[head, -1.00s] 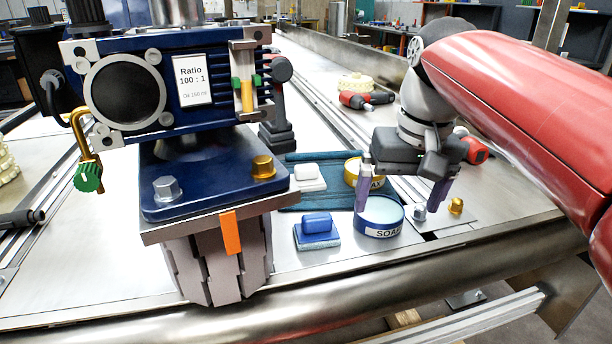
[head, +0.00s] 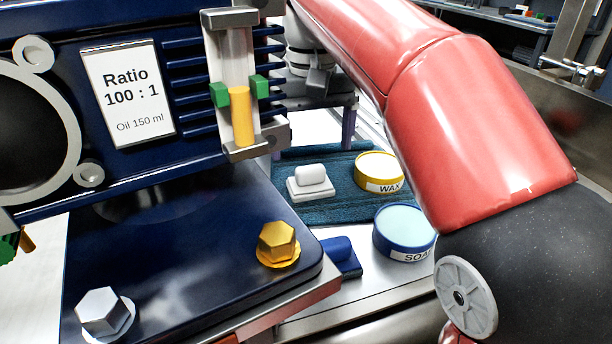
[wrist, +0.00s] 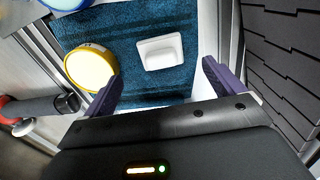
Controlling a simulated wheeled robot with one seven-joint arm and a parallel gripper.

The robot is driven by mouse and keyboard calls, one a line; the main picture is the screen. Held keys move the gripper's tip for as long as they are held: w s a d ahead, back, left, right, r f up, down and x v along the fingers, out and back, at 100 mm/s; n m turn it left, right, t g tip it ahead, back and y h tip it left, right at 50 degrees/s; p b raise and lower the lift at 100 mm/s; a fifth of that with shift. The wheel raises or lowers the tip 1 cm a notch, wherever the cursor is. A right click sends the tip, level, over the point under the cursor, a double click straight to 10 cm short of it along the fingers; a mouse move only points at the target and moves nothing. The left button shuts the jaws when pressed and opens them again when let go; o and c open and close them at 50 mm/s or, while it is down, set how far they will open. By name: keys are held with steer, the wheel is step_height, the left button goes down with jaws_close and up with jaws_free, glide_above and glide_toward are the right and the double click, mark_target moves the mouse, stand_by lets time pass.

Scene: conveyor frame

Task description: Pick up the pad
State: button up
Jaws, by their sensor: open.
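A white pad with a raised grip (head: 311,181) lies on a teal cloth (head: 340,205). In the wrist view the white pad (wrist: 160,52) sits just beyond and between the purple fingertips of my gripper (wrist: 163,76), apart from both. My gripper is open and empty, on the far side of the cloth in the head view, partly hidden by the gearbox and my arm. A second, blue pad (head: 341,257) lies nearer, partly hidden by the gearbox base.
A yellow WAX tin (head: 380,172) stands on the cloth right of the white pad. A blue SOAP tin (head: 404,231) stands nearer. A large blue gearbox (head: 185,215) with bolts fills the left.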

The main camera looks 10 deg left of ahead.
mark_target(312, 170)
steer(key=f+b, duration=0.1)
steer(key=f, duration=0.5)
steer(key=shift+s+f+b, duration=0.2)
steer(key=shift+f+b, duration=0.1)
steer(key=shift+b, duration=0.1)
steer(key=shift+c, duration=0.2)
steer(key=c, duration=1)
steer(key=shift+r, duration=0.1)
step_height(312, 170, up, 10)
steer(key=p, duration=0.3)
